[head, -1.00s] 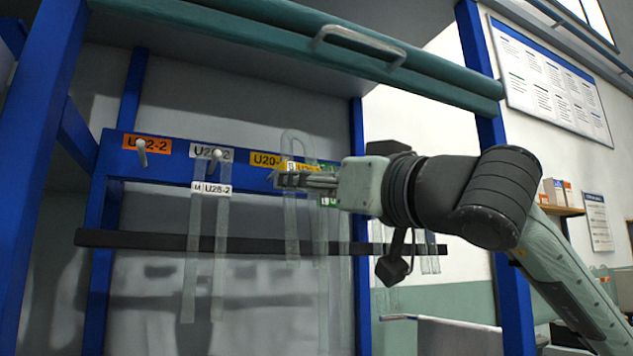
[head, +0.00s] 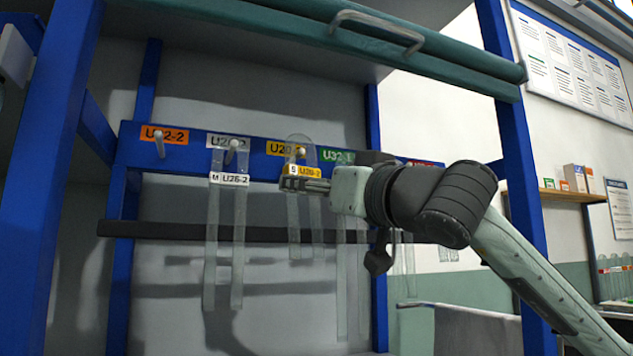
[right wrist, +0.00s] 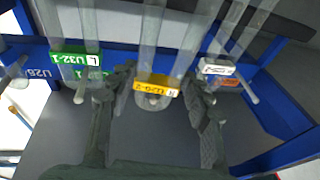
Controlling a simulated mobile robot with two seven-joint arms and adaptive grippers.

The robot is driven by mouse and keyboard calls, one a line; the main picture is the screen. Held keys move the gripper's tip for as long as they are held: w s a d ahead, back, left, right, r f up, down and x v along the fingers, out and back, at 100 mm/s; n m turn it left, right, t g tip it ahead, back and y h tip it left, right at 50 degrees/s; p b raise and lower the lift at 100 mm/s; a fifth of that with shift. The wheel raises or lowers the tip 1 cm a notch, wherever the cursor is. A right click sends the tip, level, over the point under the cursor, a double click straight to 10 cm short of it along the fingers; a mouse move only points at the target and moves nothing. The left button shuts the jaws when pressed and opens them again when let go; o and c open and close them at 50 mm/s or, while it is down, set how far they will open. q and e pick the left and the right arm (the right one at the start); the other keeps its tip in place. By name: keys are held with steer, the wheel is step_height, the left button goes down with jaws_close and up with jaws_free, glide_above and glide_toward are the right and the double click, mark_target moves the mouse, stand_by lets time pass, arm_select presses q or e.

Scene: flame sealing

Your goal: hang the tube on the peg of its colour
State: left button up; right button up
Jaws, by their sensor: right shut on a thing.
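My right gripper (head: 306,183) is shut on a clear looped tube (head: 294,220) just below its yellow U20-2 tag (head: 309,171). The tube hangs upright, loop at the top, in front of the yellow rail label (head: 284,149). The yellow label's peg (head: 300,152) shows within the loop's outline in the head view. In the right wrist view, the fingers (right wrist: 160,100) flank the yellow tag (right wrist: 156,86), and a round peg end (right wrist: 153,102) shows beside it. Whether the loop rests on the peg I cannot tell. My left gripper is not in view.
A tube with a white U26-2 tag (head: 229,179) hangs on the white-labelled peg (head: 232,150). The orange-labelled peg (head: 159,146) is bare. A green-tagged tube (right wrist: 76,59) hangs close by. A dark bar (head: 262,232) runs behind the tubes.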

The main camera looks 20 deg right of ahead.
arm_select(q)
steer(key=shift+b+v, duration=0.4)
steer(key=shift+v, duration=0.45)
arm_select(e)
steer(key=w, duration=0.1)
steer(key=w+f, duration=0.1)
steer(key=shift+w, duration=0.3)
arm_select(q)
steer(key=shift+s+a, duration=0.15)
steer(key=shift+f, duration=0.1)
arm_select(e)
steer(key=shift+w, duration=0.25)
steer(key=o, duration=1.2)
steer(key=shift+o, duration=0.3)
steer(key=o, duration=0.6)
